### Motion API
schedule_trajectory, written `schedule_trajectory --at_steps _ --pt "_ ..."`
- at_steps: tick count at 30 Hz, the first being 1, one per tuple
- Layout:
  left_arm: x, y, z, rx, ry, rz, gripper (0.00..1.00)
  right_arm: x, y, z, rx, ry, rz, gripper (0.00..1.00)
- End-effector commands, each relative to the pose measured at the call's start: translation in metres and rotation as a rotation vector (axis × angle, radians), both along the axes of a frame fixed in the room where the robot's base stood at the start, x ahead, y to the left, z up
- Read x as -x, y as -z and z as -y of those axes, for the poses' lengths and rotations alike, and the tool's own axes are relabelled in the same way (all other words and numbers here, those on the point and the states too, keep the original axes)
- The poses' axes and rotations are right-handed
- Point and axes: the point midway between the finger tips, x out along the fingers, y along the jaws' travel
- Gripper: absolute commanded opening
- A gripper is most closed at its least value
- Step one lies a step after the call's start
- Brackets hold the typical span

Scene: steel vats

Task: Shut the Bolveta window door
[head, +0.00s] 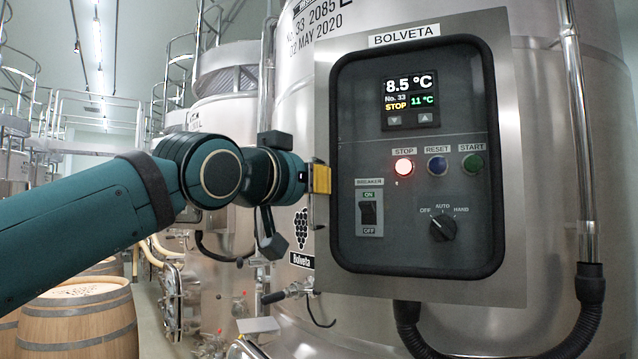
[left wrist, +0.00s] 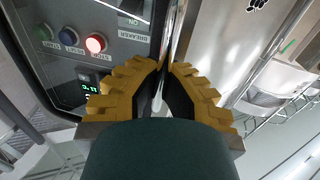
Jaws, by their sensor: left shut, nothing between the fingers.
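The Bolveta control box (head: 418,290) is a steel cabinet on a large vat. Its window door (head: 345,255) has a thick black rounded frame around the dark panel and looks flat against the box front, with no gap visible. The frame's edge also shows in the left wrist view (left wrist: 158,30). My left gripper (head: 321,180) is at the box's left edge, its yellow fingers shut and empty. In the left wrist view the gripper (left wrist: 166,72) is beside the box edge. I cannot tell whether the fingers touch it. My right gripper is out of view.
The steel vat (head: 545,150) stands behind the box. Black hoses and a steel pipe (head: 585,130) run at the right. A valve handle (head: 288,292) sticks out below the gripper. Wooden barrels (head: 80,325) stand at the lower left. The space before the panel is clear.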

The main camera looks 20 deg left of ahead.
Motion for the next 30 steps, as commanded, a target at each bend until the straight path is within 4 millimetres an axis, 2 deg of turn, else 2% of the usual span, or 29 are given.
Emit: schedule_trajectory --at_steps 1,14,18,26,30 --pt "0.0011 -0.0013 -0.0047 0.001 -0.008 0.003 0.00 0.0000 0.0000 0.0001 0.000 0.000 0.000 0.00" --pt "0.0013 -0.0016 -0.0047 0.002 -0.007 0.004 0.00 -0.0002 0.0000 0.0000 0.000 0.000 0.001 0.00" --pt "0.0011 -0.0013 -0.0038 0.002 -0.006 0.003 0.40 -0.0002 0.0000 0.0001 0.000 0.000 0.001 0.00" --pt "0.0008 -0.0006 -0.0018 0.001 -0.002 0.001 0.40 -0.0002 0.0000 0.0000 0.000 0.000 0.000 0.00" --pt "0.0067 -0.0010 -0.0028 0.001 -0.002 0.002 0.40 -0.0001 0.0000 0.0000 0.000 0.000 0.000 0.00"
